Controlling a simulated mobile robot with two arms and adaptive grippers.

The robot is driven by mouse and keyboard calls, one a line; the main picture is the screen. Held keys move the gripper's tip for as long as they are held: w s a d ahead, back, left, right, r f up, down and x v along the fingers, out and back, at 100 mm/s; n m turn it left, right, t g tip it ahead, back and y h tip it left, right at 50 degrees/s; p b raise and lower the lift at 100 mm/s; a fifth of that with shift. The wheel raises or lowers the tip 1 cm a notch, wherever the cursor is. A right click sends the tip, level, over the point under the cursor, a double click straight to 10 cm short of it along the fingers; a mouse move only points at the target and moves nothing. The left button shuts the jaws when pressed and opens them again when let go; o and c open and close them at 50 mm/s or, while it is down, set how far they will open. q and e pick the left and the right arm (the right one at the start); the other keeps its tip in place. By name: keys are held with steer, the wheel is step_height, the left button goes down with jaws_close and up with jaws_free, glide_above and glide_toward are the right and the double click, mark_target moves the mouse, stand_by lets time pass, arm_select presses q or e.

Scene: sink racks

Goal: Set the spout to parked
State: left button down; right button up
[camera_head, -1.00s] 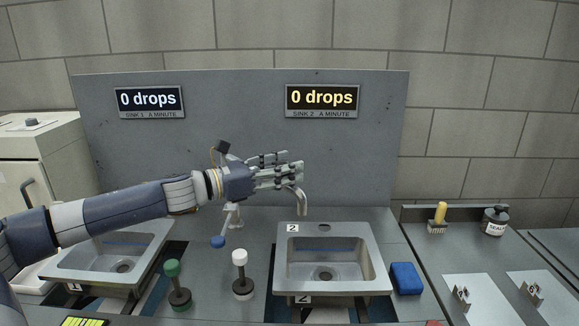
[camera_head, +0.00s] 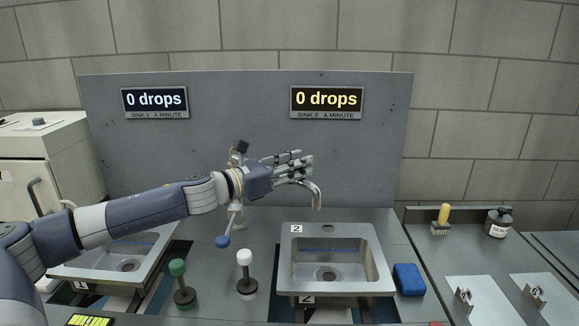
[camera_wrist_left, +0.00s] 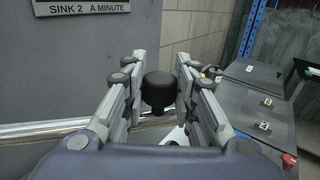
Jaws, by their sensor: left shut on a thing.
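The spout (camera_head: 317,195) is a curved metal pipe whose bent end hangs over the back of sink 2 (camera_head: 382,273), near its left-right middle. My left gripper (camera_head: 293,166) reaches in from the left above the sink's back edge and hides much of the spout. In the left wrist view a black knob (camera_wrist_left: 158,90) sits between the fingers of my left gripper (camera_wrist_left: 158,78), which is shut on it. A shiny horizontal pipe (camera_wrist_left: 50,132) runs behind the fingers there. My right gripper is not in view.
A lever with a blue ball (camera_head: 222,241) hangs below my left wrist. A white-topped knob (camera_head: 245,259) and a green-topped knob (camera_head: 178,268) stand left of sink 2. A blue sponge (camera_head: 408,279) lies to its right. Two displays (camera_head: 327,99) (camera_head: 156,100) read 0 drops.

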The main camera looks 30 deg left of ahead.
arm_select(q)
steer(key=w+a+n+y+p, duration=0.3)
steer(key=w+n+y+p, duration=0.4)
steer(key=w+y, duration=0.4)
steer(key=w, duration=0.3)
steer(key=shift+w+a+r+n+y+p, duration=0.15)
steer(key=shift+n+y+p, duration=0.15)
steer(key=shift+p, duration=0.05)
steer(key=c, duration=1.4)
jaws_free()
steer(key=shift+w, duration=0.1)
steer(key=shift+c, duration=0.2)
steer(key=shift+o, duration=0.8)
steer(key=shift+w+f, duration=0.25)
steer(key=shift+w, duration=0.05)
steer(key=v, duration=1.2)
steer(key=shift+f, duration=0.2)
